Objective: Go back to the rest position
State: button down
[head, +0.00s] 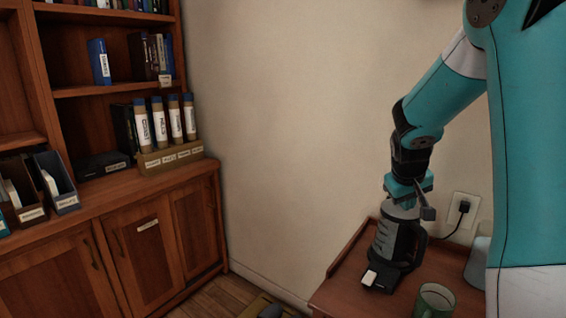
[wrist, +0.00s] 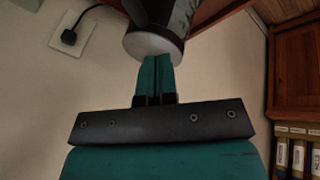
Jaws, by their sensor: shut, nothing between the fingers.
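My gripper (head: 405,190) is just above a dark kettle-like appliance (head: 392,243) with a grey top, on the small wooden table at the right. In the wrist view my gripper (wrist: 154,62) shows two teal fingers pressed together with nothing between them. The appliance's grey top (wrist: 153,45) is right at the fingertips there. I cannot tell whether they touch it. The fingertips are hard to make out in the head view.
The wooden table (head: 330,296) also holds a green mug (head: 435,301) and a pale container (head: 478,262). A black plug (head: 464,207) sits in the wall socket behind. A bookcase (head: 190,165) with binders stands at the left.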

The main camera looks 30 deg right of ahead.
jog(key=s+a+r+n+y+p, duration=0.1)
jog(key=a+r+n+y+p, duration=0.2)
jog(key=a, duration=1.1)
jog(key=s+a+r+n+y, duration=0.2)
jog(key=a+r+n+y, duration=0.15)
jog(key=a, duration=0.95)
jog(key=s+a+r+n+g+y+p, duration=0.1)
jog(key=s+a+r+n, duration=0.1)
jog(key=s+a, duration=0.4)
jog(key=s+a+r+n+g+y+p, duration=0.1)
jog(key=s+a+r+n, duration=0.1)
jog(key=s+a, duration=0.5)
jog(key=shift+s+a+r, duration=0.25)
jog(key=shift+s+r, duration=0.1)
jog(key=shift+s, duration=0.15)
